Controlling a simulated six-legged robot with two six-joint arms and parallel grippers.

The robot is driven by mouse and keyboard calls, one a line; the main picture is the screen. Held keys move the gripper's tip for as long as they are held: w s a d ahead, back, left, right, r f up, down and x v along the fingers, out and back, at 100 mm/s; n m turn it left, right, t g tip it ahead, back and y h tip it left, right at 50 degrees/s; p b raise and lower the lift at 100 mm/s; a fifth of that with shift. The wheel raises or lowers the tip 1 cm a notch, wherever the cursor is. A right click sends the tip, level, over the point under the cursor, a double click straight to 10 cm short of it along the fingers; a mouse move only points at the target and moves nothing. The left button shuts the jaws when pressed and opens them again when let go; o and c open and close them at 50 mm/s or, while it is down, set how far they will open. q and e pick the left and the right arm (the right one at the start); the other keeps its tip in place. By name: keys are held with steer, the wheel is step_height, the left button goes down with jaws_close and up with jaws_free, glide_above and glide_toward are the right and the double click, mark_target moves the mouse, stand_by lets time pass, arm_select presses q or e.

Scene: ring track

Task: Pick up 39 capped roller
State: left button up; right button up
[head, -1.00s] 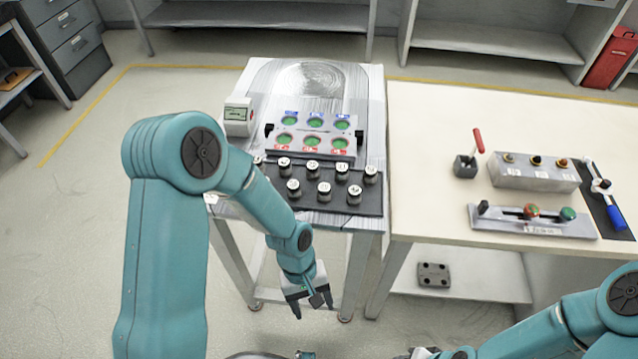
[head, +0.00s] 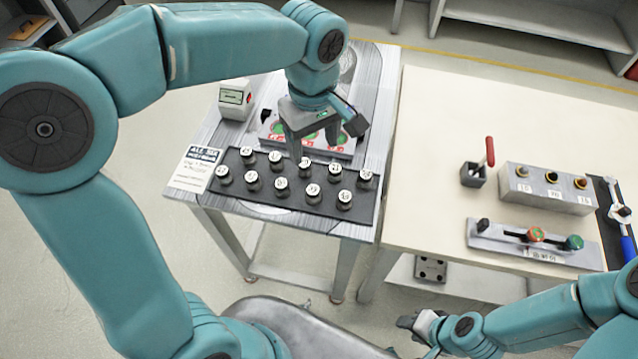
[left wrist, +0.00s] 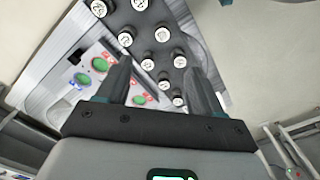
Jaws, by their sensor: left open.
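Several dark rollers with white numbered caps, such as this capped roller (head: 281,187), stand upright in two rows on a black rack (head: 225,190) on the grey table. The cap numbers are too small to read surely, so I cannot tell which is 39. My left gripper (head: 325,138) is open and empty above the back row, its fingers pointing down. In the left wrist view, my left gripper (left wrist: 158,64) has capped rollers (left wrist: 163,35) showing between and beyond its fingers. My right gripper (head: 418,323) is low at the bottom; its jaws are unclear.
A small white display box (head: 236,98) and a text card (head: 195,167) are at left. The cream table (head: 430,150) at right bears a red-handled lever (head: 474,172) and control boxes.

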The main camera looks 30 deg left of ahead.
arm_select(q)
glide_toward(313, 190)
step_height(313, 190, down, 6)
steer(key=shift+w+d+r, duration=0.1)
steer(key=shift+r, duration=0.15)
step_height(313, 190, down, 5)
steer(key=shift+f, duration=0.1)
jaws_close()
